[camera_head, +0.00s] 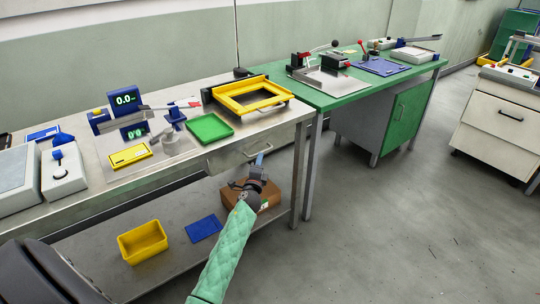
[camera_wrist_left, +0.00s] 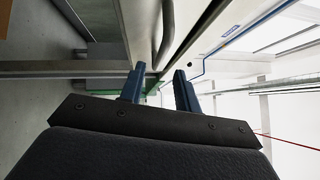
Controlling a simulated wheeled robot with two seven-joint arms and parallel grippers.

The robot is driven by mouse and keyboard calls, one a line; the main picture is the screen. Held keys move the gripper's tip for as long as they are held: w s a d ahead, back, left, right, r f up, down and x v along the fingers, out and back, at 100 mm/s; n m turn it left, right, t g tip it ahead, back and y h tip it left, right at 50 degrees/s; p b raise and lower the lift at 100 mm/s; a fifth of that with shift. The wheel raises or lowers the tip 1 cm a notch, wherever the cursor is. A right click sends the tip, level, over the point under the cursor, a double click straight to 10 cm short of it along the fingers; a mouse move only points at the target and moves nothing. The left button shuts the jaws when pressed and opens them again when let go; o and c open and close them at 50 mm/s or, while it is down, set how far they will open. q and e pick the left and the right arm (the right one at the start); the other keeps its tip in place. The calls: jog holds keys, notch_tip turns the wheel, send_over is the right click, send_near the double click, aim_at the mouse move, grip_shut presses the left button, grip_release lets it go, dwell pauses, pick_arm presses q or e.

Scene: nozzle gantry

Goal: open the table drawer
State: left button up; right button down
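The metal table (camera_head: 285,112) at the left has a drawer (camera_head: 228,158) under its top at the right end. The drawer front looks flush with the table, so it appears closed. Its bar handle (camera_head: 264,147) shows on the front and as a curved grey bar in the left wrist view (camera_wrist_left: 166,35). My left gripper (camera_head: 260,158) is just in front of and below the handle. In the left wrist view its two blue fingers (camera_wrist_left: 158,84) are apart and empty, with the handle beyond the fingertips; no contact shows. My right gripper is not in view.
A lower shelf (camera_head: 95,262) holds a yellow bin (camera_head: 142,242), a blue mat (camera_head: 204,228) and a brown box (camera_head: 267,197) below my left gripper. A yellow frame (camera_head: 250,95) and a green tray (camera_head: 209,128) sit on the tabletop. Open floor (camera_head: 390,230) lies to the right.

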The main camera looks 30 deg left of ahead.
pick_arm(q)
jog(key=shift+p+x, duration=0.3)
jog(key=shift+x, duration=2.8)
grip_shut()
